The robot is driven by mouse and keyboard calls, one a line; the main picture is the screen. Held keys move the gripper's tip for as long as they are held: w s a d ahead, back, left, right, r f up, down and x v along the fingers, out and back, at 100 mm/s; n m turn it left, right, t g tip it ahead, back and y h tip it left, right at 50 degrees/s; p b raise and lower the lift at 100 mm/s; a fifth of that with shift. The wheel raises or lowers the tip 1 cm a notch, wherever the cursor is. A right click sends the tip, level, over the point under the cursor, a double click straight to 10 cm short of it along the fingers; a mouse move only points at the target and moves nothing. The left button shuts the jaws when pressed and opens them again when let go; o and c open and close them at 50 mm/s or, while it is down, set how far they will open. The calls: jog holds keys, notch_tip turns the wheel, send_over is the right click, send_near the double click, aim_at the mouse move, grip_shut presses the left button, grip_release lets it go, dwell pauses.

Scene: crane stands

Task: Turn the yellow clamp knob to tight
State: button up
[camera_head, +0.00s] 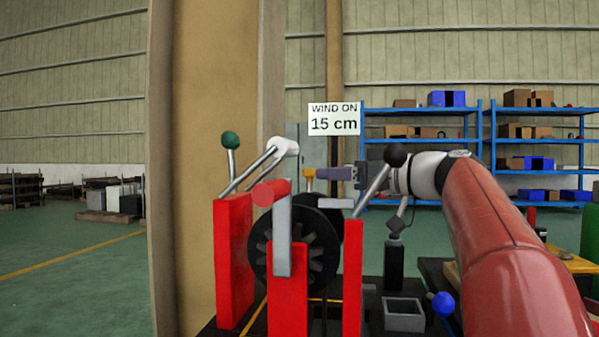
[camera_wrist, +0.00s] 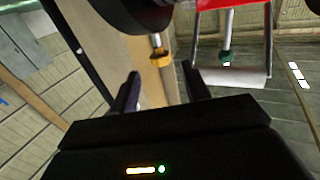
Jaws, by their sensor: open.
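The yellow clamp knob (camera_head: 309,175) shows in the head view above the dark drum, right at the tips of my gripper (camera_head: 324,174). In the wrist view the yellow clamp knob (camera_wrist: 160,58) sits on a silver shaft, just beyond and between the two dark fingertips of my gripper (camera_wrist: 160,70). The fingers are apart, with visible space on both sides of the knob, and nothing is held. I cannot tell whether the knob is loose or tight.
A sign (camera_head: 333,119) reads "WIND ON 15 cm". A grey open box (camera_head: 403,322) and blue ball (camera_head: 443,303) are lower right.

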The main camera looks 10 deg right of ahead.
aim_at(310, 172)
jog(key=p+x, duration=0.1)
jog(key=x, duration=0.5)
jog(key=shift+w+a, duration=0.2)
jog(key=c, duration=1)
jog(key=shift+o, duration=0.2)
jog(key=shift+s+a+f+m+t+h+b, duration=0.1)
jog(key=shift+f+m+t+h+b, duration=0.25)
jog(key=shift+b, duration=0.7)
jog(key=shift+r+m+t+h+b, duration=0.3)
jog(key=shift+m+t+h+b, duration=0.15)
jog(key=shift+h, duration=0.1)
